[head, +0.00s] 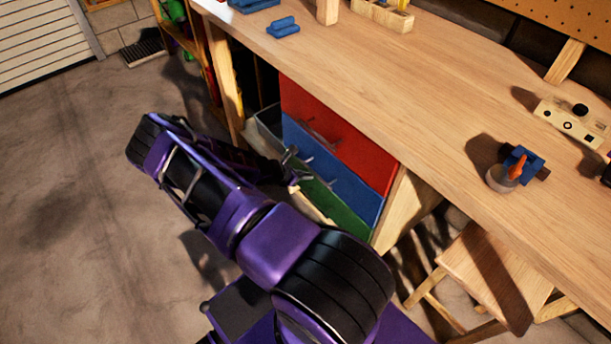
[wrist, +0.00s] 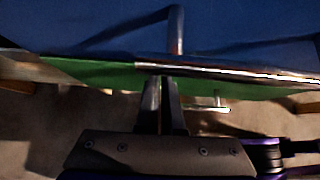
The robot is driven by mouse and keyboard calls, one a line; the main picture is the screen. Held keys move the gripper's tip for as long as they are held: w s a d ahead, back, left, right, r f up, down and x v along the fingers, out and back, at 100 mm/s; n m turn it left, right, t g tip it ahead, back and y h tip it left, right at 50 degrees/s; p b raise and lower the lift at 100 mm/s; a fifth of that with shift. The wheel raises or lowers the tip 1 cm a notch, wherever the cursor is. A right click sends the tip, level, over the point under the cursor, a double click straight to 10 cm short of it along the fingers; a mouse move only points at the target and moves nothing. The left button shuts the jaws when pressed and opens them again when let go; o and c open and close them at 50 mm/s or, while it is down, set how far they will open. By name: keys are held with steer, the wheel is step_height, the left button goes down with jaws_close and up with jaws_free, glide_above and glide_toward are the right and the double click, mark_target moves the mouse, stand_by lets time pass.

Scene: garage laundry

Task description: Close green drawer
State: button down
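The green drawer (head: 350,219) is the lowest coloured front in the stack under the workbench, below a blue drawer (head: 352,191) and a red drawer (head: 340,135). My arm covers part of it, and how far it stands out is hard to tell. In the wrist view, the green front (wrist: 95,74) is a band below the blue face (wrist: 90,22). A metal handle bar (wrist: 240,70) crosses in front. My gripper (wrist: 161,80) has its two fingers close together, tips just under the bar, holding nothing visible; contact is unclear. In the head view, my gripper (head: 296,172) is beside the drawer fronts.
The wooden workbench (head: 440,95) overhangs the drawers. A wooden stool or folding chair (head: 495,275) stands to the right. A shelf (head: 185,40) stands behind at the upper left. The concrete floor (head: 70,190) on the left is clear.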

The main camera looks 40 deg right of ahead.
steer(key=shift+s+d+r, duration=0.15)
steer(key=shift+s+d, duration=0.05)
steer(key=shift+d, duration=0.15)
steer(key=a+r, duration=0.3)
steer(key=a, duration=0.3)
steer(key=w+a+r+p, duration=0.1)
steer(key=a+r, duration=0.2)
steer(key=a, duration=0.3)
steer(key=shift+r+p, duration=0.3)
